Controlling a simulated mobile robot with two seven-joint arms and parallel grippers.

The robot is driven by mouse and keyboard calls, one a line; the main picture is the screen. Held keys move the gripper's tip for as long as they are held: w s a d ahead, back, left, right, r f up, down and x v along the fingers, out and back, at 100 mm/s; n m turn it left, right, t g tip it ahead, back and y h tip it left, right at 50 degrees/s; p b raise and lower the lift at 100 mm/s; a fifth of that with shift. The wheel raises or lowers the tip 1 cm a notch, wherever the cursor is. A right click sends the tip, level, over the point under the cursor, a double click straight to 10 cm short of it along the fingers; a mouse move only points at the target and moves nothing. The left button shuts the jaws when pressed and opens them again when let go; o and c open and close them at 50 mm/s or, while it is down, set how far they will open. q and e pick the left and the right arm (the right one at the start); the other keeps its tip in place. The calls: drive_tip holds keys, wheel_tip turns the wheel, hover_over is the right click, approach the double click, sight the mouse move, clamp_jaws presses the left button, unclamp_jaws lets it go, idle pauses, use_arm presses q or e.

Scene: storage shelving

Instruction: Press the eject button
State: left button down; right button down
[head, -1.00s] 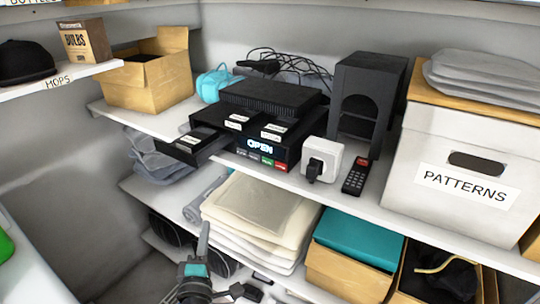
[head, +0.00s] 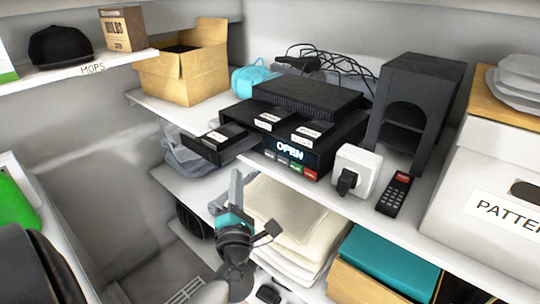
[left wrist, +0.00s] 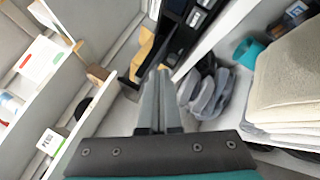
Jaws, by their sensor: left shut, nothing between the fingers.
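A black player (head: 325,150) stands on the middle shelf, its lit display (head: 290,151) reading OPEN. Below the display is a row of small buttons (head: 290,165), some green and red; their labels are too small to read, so I cannot tell which is eject. A tray (head: 222,145) with a labelled black cartridge sticks out at its left. My left gripper (head: 238,178) is shut and empty, pointing up, in front of and below the tray, apart from the player. In the left wrist view its fingertips (left wrist: 158,76) show near the dark player (left wrist: 181,32). My right gripper is not in view.
A cardboard box (head: 185,72) is at the left. Folded cloths (head: 292,215) lie below. The corner left of my gripper is free.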

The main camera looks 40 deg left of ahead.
use_arm(q)
drive_tip(key=b, duration=0.1)
approach(265, 150)
drive_tip(key=w+a+r, duration=0.1)
drive_tip(key=w+a, duration=0.1)
drive_tip(key=a, duration=0.2)
drive_tip(key=shift+w+r, duration=0.1)
drive_tip(key=shift+w, duration=0.45)
drive_tip(key=shift+w, duration=0.1)
idle(1.4)
drive_tip(key=shift+w+d, duration=0.1)
drive_tip(key=shift+w, duration=0.25)
drive_tip(key=shift+w, duration=0.35)
idle(0.5)
drive_tip(key=shift+s, duration=0.8)
drive_tip(key=shift+s, duration=0.1)
